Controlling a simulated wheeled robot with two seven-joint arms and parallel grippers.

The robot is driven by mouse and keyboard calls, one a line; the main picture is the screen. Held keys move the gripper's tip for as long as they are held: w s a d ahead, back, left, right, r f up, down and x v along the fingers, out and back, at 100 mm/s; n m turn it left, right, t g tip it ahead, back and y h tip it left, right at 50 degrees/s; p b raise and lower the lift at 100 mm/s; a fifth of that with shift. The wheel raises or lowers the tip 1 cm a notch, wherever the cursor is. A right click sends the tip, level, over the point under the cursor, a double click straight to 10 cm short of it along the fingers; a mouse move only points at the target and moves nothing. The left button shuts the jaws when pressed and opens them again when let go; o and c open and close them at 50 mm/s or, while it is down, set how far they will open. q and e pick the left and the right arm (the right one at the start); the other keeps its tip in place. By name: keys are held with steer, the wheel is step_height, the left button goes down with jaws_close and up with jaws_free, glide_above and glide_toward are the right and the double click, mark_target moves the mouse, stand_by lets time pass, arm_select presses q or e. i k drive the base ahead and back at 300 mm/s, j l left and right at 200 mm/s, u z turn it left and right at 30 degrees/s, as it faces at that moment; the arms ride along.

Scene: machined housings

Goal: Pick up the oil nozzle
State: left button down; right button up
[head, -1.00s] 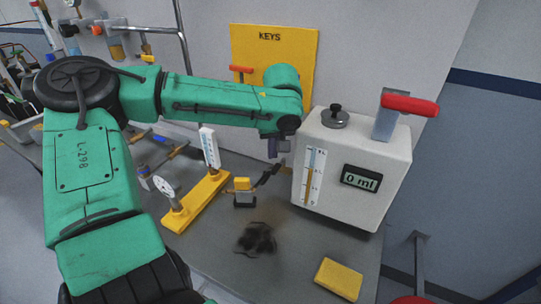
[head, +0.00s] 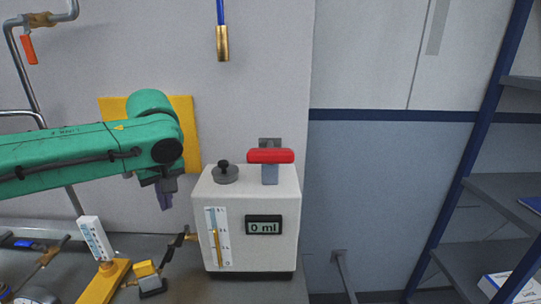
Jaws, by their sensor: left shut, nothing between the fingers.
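A brass nozzle (head: 222,43) hangs upright from a blue hose (head: 220,12) at the top of the head view, in front of the grey wall; it looks like the oil nozzle. My left gripper (head: 165,200) points down, shut and empty, below and to the left of the nozzle and well apart from it. It is just left of the white dispenser box (head: 285,215), which has a red handle (head: 270,156), a black-knobbed cap, a level gauge and a display reading 0 ml. My right gripper is not in view.
A yellow stand with a white gauge (head: 95,238) and a yellow-black block (head: 149,279) are on the grey bench. A shelf rack (head: 490,190) stands right. Space around the hanging nozzle looks clear.

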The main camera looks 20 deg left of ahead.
mark_target(150, 280)
steer(key=k, duration=1.5)
